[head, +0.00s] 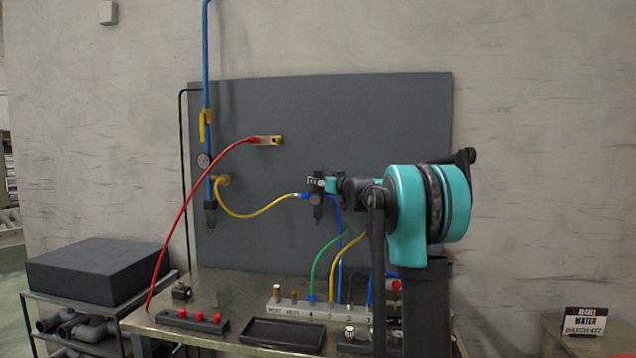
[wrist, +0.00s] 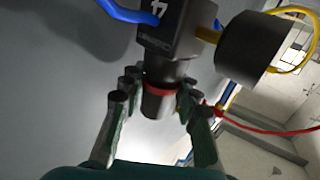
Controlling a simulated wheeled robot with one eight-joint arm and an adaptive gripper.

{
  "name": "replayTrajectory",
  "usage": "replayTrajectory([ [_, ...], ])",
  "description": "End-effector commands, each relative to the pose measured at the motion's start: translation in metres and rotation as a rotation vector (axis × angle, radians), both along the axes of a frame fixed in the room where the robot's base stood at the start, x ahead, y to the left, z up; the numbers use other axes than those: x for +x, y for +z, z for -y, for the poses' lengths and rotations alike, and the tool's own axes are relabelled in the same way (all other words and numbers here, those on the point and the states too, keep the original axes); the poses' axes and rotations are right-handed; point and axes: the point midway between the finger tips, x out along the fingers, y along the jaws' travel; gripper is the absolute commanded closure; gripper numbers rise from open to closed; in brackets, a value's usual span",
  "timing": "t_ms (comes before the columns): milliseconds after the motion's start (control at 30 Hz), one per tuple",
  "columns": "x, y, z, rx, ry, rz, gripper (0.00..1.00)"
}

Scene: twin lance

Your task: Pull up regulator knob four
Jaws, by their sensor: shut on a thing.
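In the head view the regulator (head: 317,207) hangs on the grey panel. Its dark round knob (wrist: 155,106) points toward my palm, with a red ring (wrist: 158,92) showing between knob and body. My gripper (wrist: 160,86) has one finger on each side of the knob and is shut on it. In the head view my gripper (head: 321,184) reaches the regulator's top from the right, and my arm hides the knob.
A round dark gauge (wrist: 252,48) sits beside the regulator, close to my right finger. A yellow hose (head: 258,213) and a blue hose (head: 338,225) run to the regulator. Below, the bench holds a grey manifold (head: 290,308) and a black tray (head: 283,334).

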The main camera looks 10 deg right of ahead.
Motion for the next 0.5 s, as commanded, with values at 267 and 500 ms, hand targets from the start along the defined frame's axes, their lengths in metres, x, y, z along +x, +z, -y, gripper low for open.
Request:
replayTrajectory([
  [267,0.000,0.009,0.000,0.000,0.000,0.000,1.00],
  [500,0.000,0.013,0.000,0.002,-0.001,0.000,1.00],
])
